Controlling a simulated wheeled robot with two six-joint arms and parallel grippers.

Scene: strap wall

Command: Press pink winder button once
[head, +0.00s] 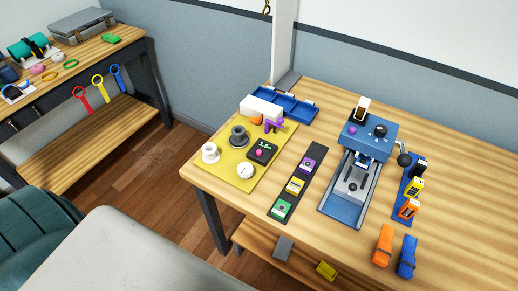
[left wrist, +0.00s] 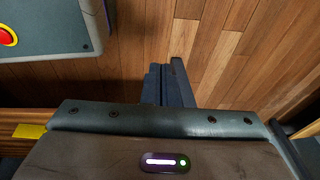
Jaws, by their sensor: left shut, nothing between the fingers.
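A dark box (head: 263,150) with a small lit display stands on the yellow mat (head: 225,171) at the left of the wooden workbench. A pink button (head: 259,153) shows on its top face; whether it is pressed down cannot be told. My left gripper (left wrist: 167,72) shows in the left wrist view, shut and empty, over bare wooden floor. The box and button are not in that view. Neither gripper shows in the head view, and my right gripper is not seen at all.
On the mat around the box are a grey spool (head: 239,136), a white spool (head: 210,153), a white dial (head: 245,171) and a purple piece (head: 273,125). A blue tray (head: 290,106) lies behind. A black strip (head: 298,184) and a blue machine (head: 367,139) stand to the right.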

